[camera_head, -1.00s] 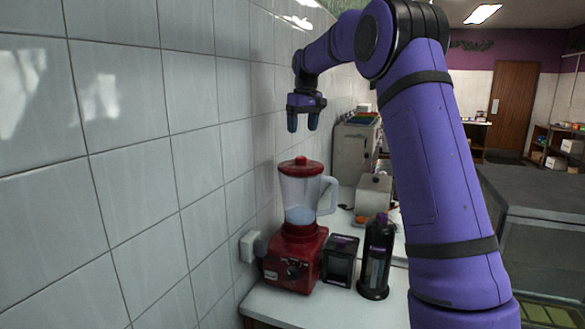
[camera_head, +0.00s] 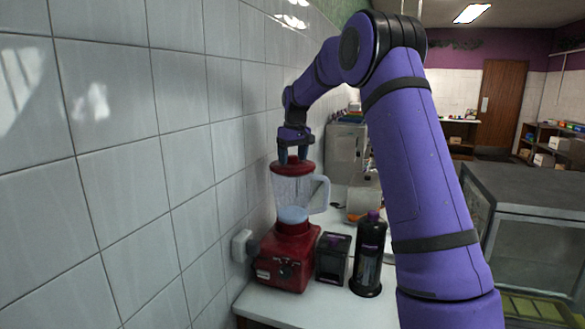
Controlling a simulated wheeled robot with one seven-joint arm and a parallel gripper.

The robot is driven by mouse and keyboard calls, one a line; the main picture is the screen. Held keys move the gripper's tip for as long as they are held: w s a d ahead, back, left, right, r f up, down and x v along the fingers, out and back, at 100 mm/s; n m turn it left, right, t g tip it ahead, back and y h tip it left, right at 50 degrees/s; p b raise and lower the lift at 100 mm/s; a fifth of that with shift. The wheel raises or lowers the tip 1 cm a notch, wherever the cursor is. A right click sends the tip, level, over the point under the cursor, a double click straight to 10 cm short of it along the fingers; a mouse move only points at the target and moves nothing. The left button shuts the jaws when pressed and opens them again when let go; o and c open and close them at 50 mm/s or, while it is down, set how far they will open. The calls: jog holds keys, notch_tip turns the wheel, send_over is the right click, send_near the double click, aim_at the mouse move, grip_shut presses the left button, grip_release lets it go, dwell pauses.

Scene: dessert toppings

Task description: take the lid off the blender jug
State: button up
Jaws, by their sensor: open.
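The blender jug (camera_head: 293,190) is clear with a handle on its right side and stands on the red blender base (camera_head: 288,257). Its red lid (camera_head: 292,168) sits on top of the jug. My gripper (camera_head: 293,158) points down at the lid from above, with its two dark fingertips apart at the lid's top. The fingers hide the knob in the lid's middle. I cannot tell whether they touch the lid.
A black box (camera_head: 333,258) and a dark bottle (camera_head: 369,256) stand just right of the blender on the white counter (camera_head: 316,306). The tiled wall (camera_head: 130,190) is close on the left, with a socket (camera_head: 241,245). A grey appliance (camera_head: 345,147) stands behind.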

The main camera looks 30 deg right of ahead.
jog(key=c, duration=1.1)
jog(key=shift+r, duration=0.1)
